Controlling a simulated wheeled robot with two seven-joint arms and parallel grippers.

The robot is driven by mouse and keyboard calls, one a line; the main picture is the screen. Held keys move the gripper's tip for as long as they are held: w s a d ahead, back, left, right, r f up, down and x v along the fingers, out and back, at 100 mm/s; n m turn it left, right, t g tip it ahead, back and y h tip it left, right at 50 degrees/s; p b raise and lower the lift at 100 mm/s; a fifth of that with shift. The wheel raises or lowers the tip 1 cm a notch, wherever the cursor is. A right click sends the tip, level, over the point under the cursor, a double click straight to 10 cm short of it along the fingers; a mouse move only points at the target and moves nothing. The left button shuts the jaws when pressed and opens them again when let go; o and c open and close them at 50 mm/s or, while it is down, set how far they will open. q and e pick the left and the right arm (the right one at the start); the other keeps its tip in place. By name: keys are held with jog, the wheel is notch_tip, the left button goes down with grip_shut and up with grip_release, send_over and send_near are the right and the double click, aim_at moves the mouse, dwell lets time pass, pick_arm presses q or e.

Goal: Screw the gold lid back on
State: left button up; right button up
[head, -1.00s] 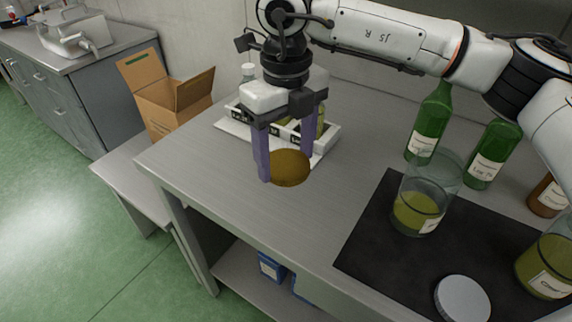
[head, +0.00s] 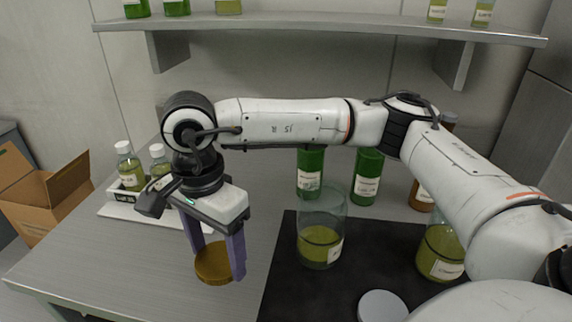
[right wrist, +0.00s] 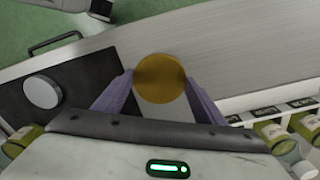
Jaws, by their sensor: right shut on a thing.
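My right gripper (head: 218,264) is shut on the gold lid (head: 213,266), a round flat disc held between its two purple fingers above the table. In the right wrist view the gold lid (right wrist: 160,78) shows between the fingertips. An open clear glass jar (head: 320,226), part filled with green-yellow oil and labelled, stands upright on the black mat (head: 278,290), to the right of the gripper and apart from it. A second jar with oil (head: 438,254) stands further right, its top hidden by my arm. My left gripper is not in view.
A silver lid (head: 382,306) lies on the mat's front part. Green bottles (head: 311,172) and a brown bottle (head: 421,197) stand behind. A white tray (head: 112,209) with small bottles is at left, a cardboard box (head: 45,195) beyond. A shelf (head: 320,22) hangs above. Bare table lies left of the mat.

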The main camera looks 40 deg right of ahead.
jog(key=s+n, duration=0.1)
jog(key=n, duration=0.2)
jog(key=s+d+f+n, duration=0.1)
jog(key=n, duration=0.3)
jog(key=s+d+f+n, duration=0.1)
jog(key=s+n, duration=0.1)
jog(key=n, duration=0.1)
jog(key=shift+n, duration=0.3)
jog(key=n, duration=0.1)
jog(key=s+n, duration=0.1)
jog(key=n, duration=0.2)
jog(key=shift+s+d+f, duration=0.25)
jog(key=shift+s+d, duration=0.1)
jog(key=shift+d, duration=0.05)
